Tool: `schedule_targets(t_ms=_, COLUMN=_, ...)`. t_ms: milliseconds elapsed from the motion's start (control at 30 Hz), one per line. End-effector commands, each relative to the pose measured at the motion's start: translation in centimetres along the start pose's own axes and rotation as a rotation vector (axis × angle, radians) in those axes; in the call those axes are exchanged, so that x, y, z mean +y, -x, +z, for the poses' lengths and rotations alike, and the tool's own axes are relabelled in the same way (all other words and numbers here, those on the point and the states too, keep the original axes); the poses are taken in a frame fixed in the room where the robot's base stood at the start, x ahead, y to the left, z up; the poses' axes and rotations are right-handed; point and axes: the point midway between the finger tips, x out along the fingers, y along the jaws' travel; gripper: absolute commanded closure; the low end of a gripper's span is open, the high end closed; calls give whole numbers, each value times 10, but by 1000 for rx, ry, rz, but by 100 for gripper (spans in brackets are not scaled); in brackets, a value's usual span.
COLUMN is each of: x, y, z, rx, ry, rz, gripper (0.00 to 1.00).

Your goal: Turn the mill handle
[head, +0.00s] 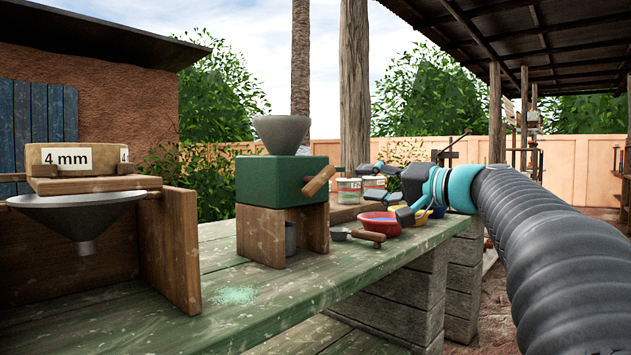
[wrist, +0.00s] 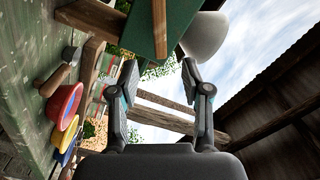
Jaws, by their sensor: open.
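The mill is a green box (head: 281,180) on wooden legs with a grey hopper (head: 281,133) on top. Its wooden handle (head: 318,181) sticks out tilted from the right side. My gripper (head: 363,182) is open and empty, to the right of the handle and apart from it. In the wrist view, the open fingers (wrist: 160,72) point at the mill (wrist: 181,22). The handle (wrist: 159,28) shows just beyond the fingertips, roughly in line with the gap between them. The hopper (wrist: 205,37) is to the right there.
The mill stands on a weathered green table (head: 300,288). Red bowl (head: 378,222), a small scoop (head: 360,236) and tins (head: 348,191) lie near or below my gripper. A 4 mm sieve stand with a funnel (head: 85,215) is at left. Pale green powder (head: 233,295) lies in front.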

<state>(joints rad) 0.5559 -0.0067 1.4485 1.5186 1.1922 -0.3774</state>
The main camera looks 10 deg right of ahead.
Motion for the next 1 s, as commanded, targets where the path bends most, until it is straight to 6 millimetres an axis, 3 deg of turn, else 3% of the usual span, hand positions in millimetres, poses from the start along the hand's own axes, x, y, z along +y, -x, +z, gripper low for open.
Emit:
schedule_targets(t_ms=167, x=0, y=-11, z=0, rx=-3, ry=18, rz=-1, gripper=52)
schedule_targets(t_ms=700, x=1, y=-103, z=-2, rx=1, ry=15, rz=0, gripper=52)
schedule_targets(t_ms=1000, x=1, y=-133, z=-2, rx=4, ry=15, rz=2, gripper=52)
